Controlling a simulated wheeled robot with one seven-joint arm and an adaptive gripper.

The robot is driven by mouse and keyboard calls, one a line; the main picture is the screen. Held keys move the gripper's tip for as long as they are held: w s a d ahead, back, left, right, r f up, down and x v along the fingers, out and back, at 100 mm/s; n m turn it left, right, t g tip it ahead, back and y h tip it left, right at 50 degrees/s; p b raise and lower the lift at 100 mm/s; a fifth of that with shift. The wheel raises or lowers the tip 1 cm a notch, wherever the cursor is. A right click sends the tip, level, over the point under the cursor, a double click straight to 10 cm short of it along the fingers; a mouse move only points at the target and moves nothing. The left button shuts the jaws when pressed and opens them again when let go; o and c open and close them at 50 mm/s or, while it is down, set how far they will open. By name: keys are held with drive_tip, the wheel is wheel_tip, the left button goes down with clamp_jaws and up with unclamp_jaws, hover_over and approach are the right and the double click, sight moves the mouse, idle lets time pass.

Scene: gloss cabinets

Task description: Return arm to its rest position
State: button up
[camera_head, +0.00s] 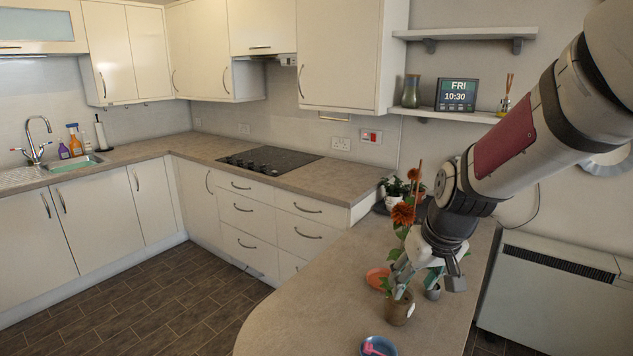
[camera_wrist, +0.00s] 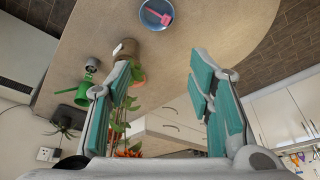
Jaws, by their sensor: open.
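My gripper (camera_wrist: 163,108) is open, with its teal-padded fingers spread apart and nothing between the pads in the wrist view. In the head view my gripper (camera_head: 425,272) hangs at the end of my arm over the rounded counter (camera_head: 325,275). A potted plant with orange flowers (camera_head: 403,214) stands right by the fingers and is partly hidden by them. Its brown pot (camera_head: 399,309) rests on the counter. In the wrist view the plant's pot (camera_wrist: 125,48) shows beyond the left finger, with leaves behind that finger. I cannot tell whether the fingers touch the plant.
A blue bowl with a pink item (camera_head: 378,346) sits near the counter's front edge. A green watering can (camera_wrist: 82,94) shows in the wrist view. Shelves (camera_head: 465,34) and a heater (camera_head: 545,290) flank my arm. The floor at left is clear.

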drive_tip(key=s+r, duration=0.5)
drive_tip(key=s, duration=0.6)
drive_tip(key=s+r+m+t, duration=0.1)
drive_tip(key=s+r, duration=0.4)
drive_tip(key=s, duration=0.7)
drive_tip(key=shift+d+r+h, duration=0.3)
drive_tip(key=shift+r+h, duration=0.1)
